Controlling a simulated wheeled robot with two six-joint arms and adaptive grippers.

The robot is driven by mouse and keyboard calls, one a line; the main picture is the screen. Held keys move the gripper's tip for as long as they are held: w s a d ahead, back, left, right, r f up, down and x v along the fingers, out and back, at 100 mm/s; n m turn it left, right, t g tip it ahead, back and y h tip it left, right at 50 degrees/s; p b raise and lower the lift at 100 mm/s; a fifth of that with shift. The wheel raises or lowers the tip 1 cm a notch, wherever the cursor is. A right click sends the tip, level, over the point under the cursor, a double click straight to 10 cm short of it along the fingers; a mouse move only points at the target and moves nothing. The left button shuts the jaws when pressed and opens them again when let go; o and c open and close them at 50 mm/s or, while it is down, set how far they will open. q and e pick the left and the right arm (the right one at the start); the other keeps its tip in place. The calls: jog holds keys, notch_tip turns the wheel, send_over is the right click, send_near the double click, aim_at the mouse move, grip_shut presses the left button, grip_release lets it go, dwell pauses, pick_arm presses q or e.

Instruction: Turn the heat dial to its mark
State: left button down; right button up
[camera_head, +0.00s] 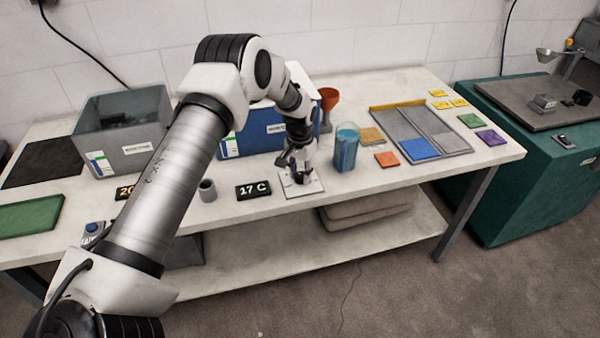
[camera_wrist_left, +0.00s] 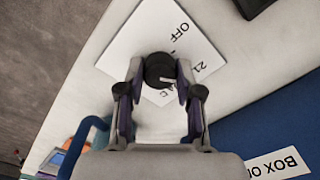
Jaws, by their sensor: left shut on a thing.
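The heat dial (camera_wrist_left: 160,70) is a dark round knob on a white plate (camera_wrist_left: 142,32) marked "OFF" and "21" in the left wrist view. A pale pointer line shows on its top. My left gripper (camera_wrist_left: 158,84) is shut on the dial, one finger on each side. In the head view my left gripper (camera_head: 298,176) points down over the white plate (camera_head: 304,190) near the table's front edge, and it hides most of the dial. A dark display reading "17 C" (camera_head: 253,190) stands just left of the plate. My right gripper is not in view.
A blue box (camera_head: 240,143) stands behind the plate, and a clear blue-filled jug (camera_head: 346,148) stands to its right. A small grey cup (camera_head: 207,190) is left of the display. A grey tray (camera_head: 440,135) and coloured tiles lie further right.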

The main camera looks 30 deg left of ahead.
aim_at(300, 174)
pick_arm(q)
jog(key=shift+s+f, duration=0.15)
jog(key=shift+f, duration=0.05)
jog(key=c, duration=0.8)
grip_release()
jog(key=shift+o, duration=0.2)
jog(key=shift+w, duration=0.2)
notch_tip(300, 174, up, 12)
